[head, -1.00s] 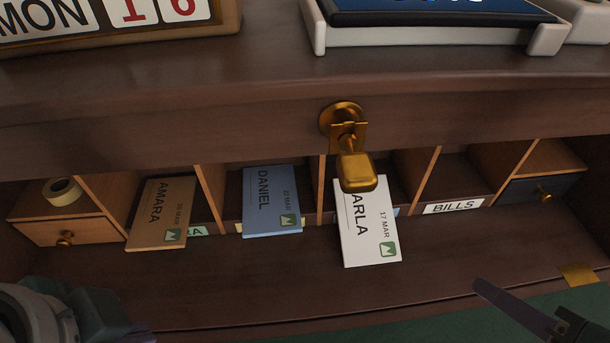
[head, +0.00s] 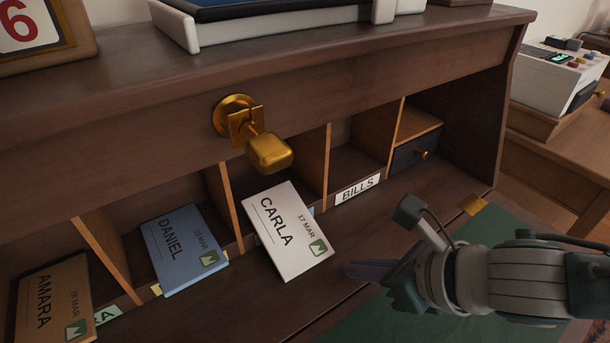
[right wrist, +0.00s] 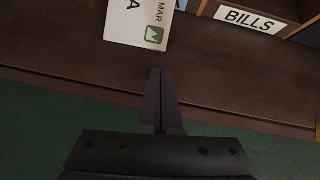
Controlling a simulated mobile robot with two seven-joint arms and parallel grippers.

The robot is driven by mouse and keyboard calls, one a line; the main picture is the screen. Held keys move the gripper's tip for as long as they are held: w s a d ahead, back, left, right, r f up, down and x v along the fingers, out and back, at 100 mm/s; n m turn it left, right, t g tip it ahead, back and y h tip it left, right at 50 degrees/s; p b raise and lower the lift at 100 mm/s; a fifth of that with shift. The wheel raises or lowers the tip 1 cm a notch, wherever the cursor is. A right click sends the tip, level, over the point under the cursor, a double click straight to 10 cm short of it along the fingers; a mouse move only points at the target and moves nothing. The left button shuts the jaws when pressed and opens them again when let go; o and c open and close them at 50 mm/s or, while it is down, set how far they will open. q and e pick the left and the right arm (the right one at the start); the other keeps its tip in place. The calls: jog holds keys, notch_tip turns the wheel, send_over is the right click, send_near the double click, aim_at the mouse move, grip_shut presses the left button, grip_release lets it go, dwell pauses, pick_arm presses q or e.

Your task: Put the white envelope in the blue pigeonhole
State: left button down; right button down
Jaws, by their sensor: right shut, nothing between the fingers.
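The white envelope (head: 287,236), marked CARLA, leans out of a pigeonhole below the brass lock, its lower end over the desk ledge. A small piece of a light blue label (head: 310,211) shows at its right edge; most of that label is hidden. My right gripper (head: 350,270) is shut and empty, its tips just right of and below the envelope's lower corner, seemingly apart from it. The right wrist view shows the closed fingers (right wrist: 160,75) just below the envelope's stamped end (right wrist: 138,25). My left gripper is out of view.
A blue envelope (head: 183,248) and a brown envelope (head: 55,300) stick out of pigeonholes to the left. The BILLS pigeonhole (head: 357,189) on the right looks empty. The brass lock (head: 262,145) juts out above the white envelope. A green mat (head: 430,315) lies in front.

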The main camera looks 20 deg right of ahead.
aim_at(318, 235)
jog(key=shift+w+a+r, duration=0.1)
jog(key=shift+w+a, duration=0.2)
jog(key=shift+w, duration=0.25)
jog(key=shift+w+a, duration=0.25)
jog(key=shift+w, duration=0.3)
jog(key=w+a+b, duration=0.1)
jog(key=w, duration=0.1)
jog(key=w+a+b, duration=0.1)
jog(key=w, duration=0.1)
jog(key=shift+w+a, duration=0.1)
jog(key=shift+a, duration=0.05)
jog(key=shift+w+a, duration=0.1)
jog(key=shift+w, duration=0.25)
jog(key=shift+s, duration=0.1)
